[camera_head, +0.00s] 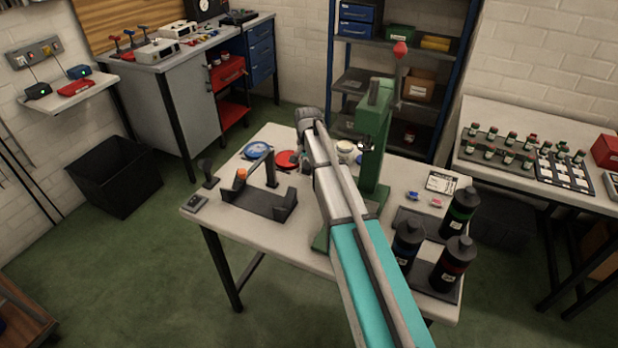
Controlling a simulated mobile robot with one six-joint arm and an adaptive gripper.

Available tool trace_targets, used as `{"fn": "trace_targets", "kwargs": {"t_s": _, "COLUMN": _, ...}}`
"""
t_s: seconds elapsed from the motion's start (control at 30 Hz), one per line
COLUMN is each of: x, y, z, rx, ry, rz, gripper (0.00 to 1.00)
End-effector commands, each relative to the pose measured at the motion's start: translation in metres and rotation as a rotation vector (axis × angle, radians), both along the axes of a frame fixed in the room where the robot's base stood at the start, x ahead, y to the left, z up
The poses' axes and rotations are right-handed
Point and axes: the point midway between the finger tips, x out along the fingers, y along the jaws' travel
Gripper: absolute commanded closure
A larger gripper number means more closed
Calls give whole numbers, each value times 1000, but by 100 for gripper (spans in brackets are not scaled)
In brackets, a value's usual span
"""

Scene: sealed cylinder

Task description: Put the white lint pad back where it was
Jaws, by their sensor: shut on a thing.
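My arm reaches across the workbench (235,215), and its wrist end is beside the green press (375,150). My gripper (304,160) points down at the far side of the bench, mostly hidden behind my own arm. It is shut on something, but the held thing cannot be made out. A blue round dish (257,150) and a red round dish (287,159) lie to its left. A pale round thing (345,147) lies to its right, close to the press. I cannot tell whether this is the white lint pad or a dish.
A dark bracket stand (258,203) with an orange-topped piece is at the front left. Several black bottles (453,264) stand at the right front. A card (442,182) lies behind them. The tall green press stands close to the right of my arm.

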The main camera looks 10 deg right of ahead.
Motion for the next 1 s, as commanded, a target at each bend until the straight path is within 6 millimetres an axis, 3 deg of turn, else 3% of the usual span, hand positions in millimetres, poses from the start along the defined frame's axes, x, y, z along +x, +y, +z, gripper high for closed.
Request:
{"fn": "trace_targets", "kwargs": {"t_s": 0.47, "x": 3, "y": -1, "z": -4, "rx": 0, "ry": 0, "rz": 0, "gripper": 97}}
{"fn": "trace_targets", "kwargs": {"t_s": 0.63, "x": 11, "y": -1, "z": -15, "rx": 0, "ry": 0, "rz": -1, "gripper": 97}}
{"fn": "trace_targets", "kwargs": {"t_s": 1.0, "x": 9, "y": -1, "z": -41, "rx": 0, "ry": 0, "rz": -1, "gripper": 97}}
